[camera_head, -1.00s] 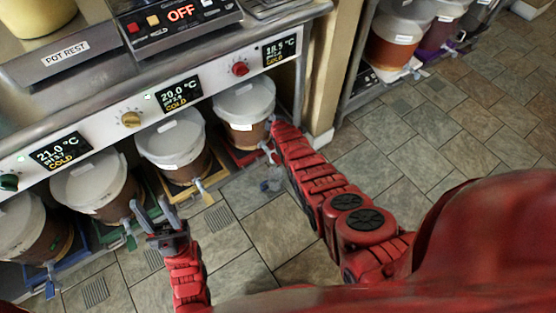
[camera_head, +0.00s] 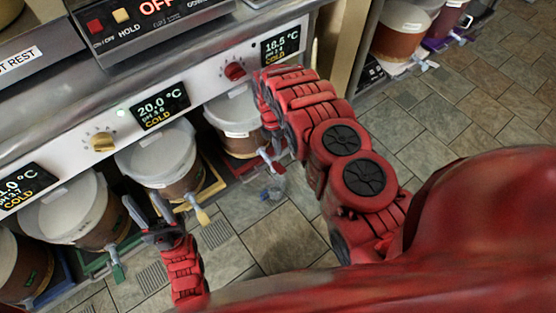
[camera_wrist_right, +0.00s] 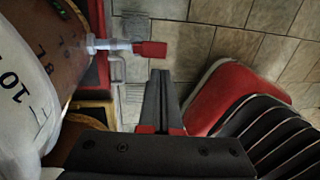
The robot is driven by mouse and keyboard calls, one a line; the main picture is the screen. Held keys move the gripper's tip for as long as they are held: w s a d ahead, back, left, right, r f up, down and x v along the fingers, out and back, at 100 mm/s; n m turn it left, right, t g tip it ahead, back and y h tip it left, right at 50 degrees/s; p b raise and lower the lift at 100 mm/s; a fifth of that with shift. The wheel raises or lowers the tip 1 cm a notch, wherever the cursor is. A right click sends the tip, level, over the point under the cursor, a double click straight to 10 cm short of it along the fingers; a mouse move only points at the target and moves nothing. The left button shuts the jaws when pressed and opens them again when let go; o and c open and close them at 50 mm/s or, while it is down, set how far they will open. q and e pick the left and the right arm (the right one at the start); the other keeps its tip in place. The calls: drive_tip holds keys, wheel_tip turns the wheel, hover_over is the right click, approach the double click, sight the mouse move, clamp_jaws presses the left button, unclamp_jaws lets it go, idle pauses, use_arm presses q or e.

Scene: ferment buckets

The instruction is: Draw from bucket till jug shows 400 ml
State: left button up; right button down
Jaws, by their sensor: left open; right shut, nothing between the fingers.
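Several lidded buckets of brown liquid stand in a row under the counter. The right-hand bucket (camera_head: 232,118) has a tap with a red handle (camera_head: 274,161). My left gripper (camera_head: 142,200) is open and empty in front of the buckets.
More buckets (camera_head: 400,32) stand on a rack at upper right. The tiled floor (camera_head: 450,110) is clear at right.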

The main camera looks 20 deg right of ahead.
sight(280, 166)
idle(0.3)
drive_tip(key=f+b, duration=0.1)
drive_tip(key=f, duration=0.2)
drive_tip(key=s+f+b, duration=0.1)
drive_tip(key=f, duration=0.2)
drive_tip(key=f+b, duration=0.1)
drive_tip(key=f, duration=0.2)
drive_tip(key=shift+s+d+f, duration=0.3)
drive_tip(key=shift+f, duration=0.1)
